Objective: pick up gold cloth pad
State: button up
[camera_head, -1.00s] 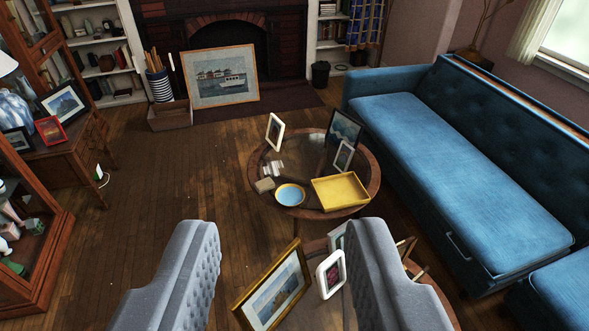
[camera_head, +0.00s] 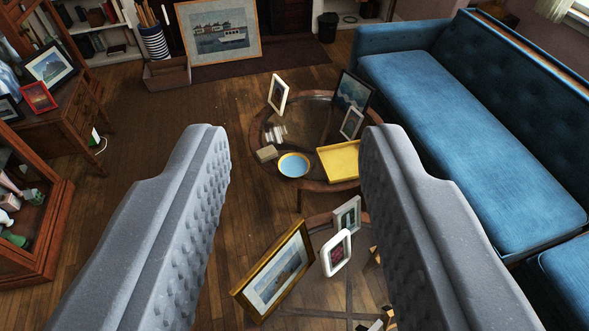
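No thing is clearly recognisable as a gold cloth pad. A small tan block (camera_head: 266,153) lies at the left edge of the round glass-topped table (camera_head: 256,127), but I cannot tell whether it is cloth. A yellow square tray (camera_head: 340,161) sits at that table's near right edge. My gripper (camera_head: 292,140) is open and empty, its two grey padded fingers wide apart. In the picture, the block and most of the tray show between the fingers, well beyond them; the right finger hides the tray's right end.
A blue-and-yellow bowl (camera_head: 293,165) and several picture frames stand on the round table. A nearer glass table (camera_head: 322,300) holds a gold-framed picture (camera_head: 274,270) and a white frame (camera_head: 336,252). A blue sofa (camera_head: 450,120) bounds the right, a wooden cabinet (camera_head: 45,235) the left. Floor between is clear.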

aim_at(265, 155)
jog(key=u, duration=0.1)
jog(key=k, duration=0.5)
jog(key=u, duration=1.25)
jog(key=i, duration=4.65)
